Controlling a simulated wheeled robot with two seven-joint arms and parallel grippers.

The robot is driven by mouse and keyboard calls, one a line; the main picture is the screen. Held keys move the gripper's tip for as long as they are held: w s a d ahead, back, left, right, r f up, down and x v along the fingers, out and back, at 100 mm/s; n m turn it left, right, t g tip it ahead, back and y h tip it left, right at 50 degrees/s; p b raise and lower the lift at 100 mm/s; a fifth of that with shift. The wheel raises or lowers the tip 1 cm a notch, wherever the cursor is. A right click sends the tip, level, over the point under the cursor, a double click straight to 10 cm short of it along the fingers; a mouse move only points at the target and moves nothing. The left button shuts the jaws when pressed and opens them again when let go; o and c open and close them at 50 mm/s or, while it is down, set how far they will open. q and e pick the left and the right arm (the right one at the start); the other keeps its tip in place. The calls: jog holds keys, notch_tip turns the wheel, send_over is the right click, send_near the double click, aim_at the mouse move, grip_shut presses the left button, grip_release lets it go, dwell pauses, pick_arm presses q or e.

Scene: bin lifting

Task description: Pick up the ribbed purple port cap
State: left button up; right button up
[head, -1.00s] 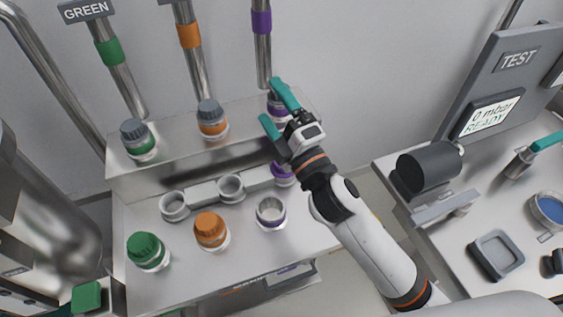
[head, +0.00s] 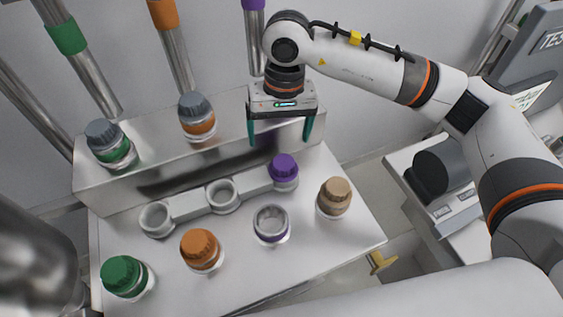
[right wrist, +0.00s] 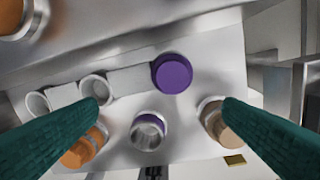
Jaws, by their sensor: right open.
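The ribbed purple port cap (head: 284,166) sits upright on a port at the right end of the row on the lower bench. It also shows from above in the right wrist view (right wrist: 172,74). My right gripper (head: 281,142) is open and empty and points down, with its two teal fingers above and slightly behind the purple cap. In the right wrist view its fingers (right wrist: 162,105) stand wide apart at either side, and the cap lies between and beyond their tips. It does not touch the cap. My left gripper is not in view.
A purple-banded open cup (head: 271,225), a tan cap (head: 335,196), an orange cap (head: 201,249) and a green cap (head: 124,275) stand in front. Two empty ports (head: 222,194) lie left of the purple cap. Grey-capped jars (head: 196,115) stand on the raised shelf (head: 160,150).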

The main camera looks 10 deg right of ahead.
jog(key=d, duration=0.1)
jog(key=p, duration=0.2)
send_over(284, 162)
jog(key=shift+h, duration=0.4)
jog(key=f, duration=0.6)
jog(key=shift+s+d+f, duration=0.1)
jog(key=shift+d, duration=0.1)
jog(key=f+p, duration=0.1)
jog(key=f, duration=0.2)
jog(key=f+p, duration=0.1)
jog(key=f, duration=0.1)
jog(key=shift+a+p, duration=0.25)
jog(key=shift+p, duration=0.1)
jog(key=shift+f, duration=0.15)
jog(key=c, duration=1.3)
jog(key=shift+o, duration=0.2)
jog(key=r+b, duration=0.3)
jog(key=r, duration=0.6)
jog(key=shift+w, duration=0.2)
jog(key=shift+r, duration=0.55)
